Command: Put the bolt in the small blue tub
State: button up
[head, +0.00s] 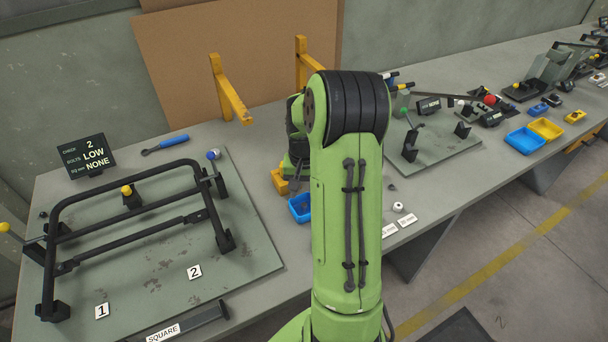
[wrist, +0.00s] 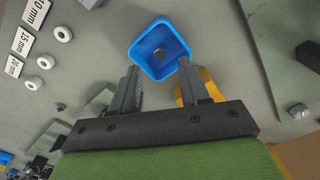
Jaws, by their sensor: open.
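The small blue tub (wrist: 137,54) stands on the bench just beyond my fingertips in the wrist view. In the head view the blue tub (head: 293,209) is partly hidden by my arm. A small grey hexagonal piece (wrist: 158,53), which looks like the bolt, lies on the tub's floor. My gripper (wrist: 159,68) is open and empty, with its fingers apart at the near side of the tub. Whether the fingers touch the tub I cannot tell.
A yellow tub (wrist: 207,83) sits beside the blue one, partly behind a finger. White spacers (wrist: 46,62) and millimetre labels lie left in the wrist view. The lounger frame (head: 140,205) stands on a green board at left. A sign (head: 87,156) reads "BOLTS LOW".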

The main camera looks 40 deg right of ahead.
notch_tip(320, 180, up, 15)
jog(key=p, duration=0.2)
jog(key=shift+p, duration=0.4)
jog(key=shift+f, duration=0.1)
jog(key=s+a+r+n+t+h, duration=0.1)
jog(key=s+a+r+n, duration=0.2)
jog(key=a, duration=0.4)
jog(key=s+a+r+n+t, duration=0.1)
jog(key=s+a+r+n, duration=0.1)
jog(key=a+r, duration=0.35)
jog(key=s+a+f+n+t+y, duration=0.1)
jog(key=s+a+f+n+t, duration=0.1)
jog(key=s+a, duration=0.8)
jog(key=shift+s+a+n+t, duration=0.35)
jog(key=shift+n+t, duration=0.45)
jog(key=shift+n, duration=0.3)
jog(key=shift+f, duration=0.1)
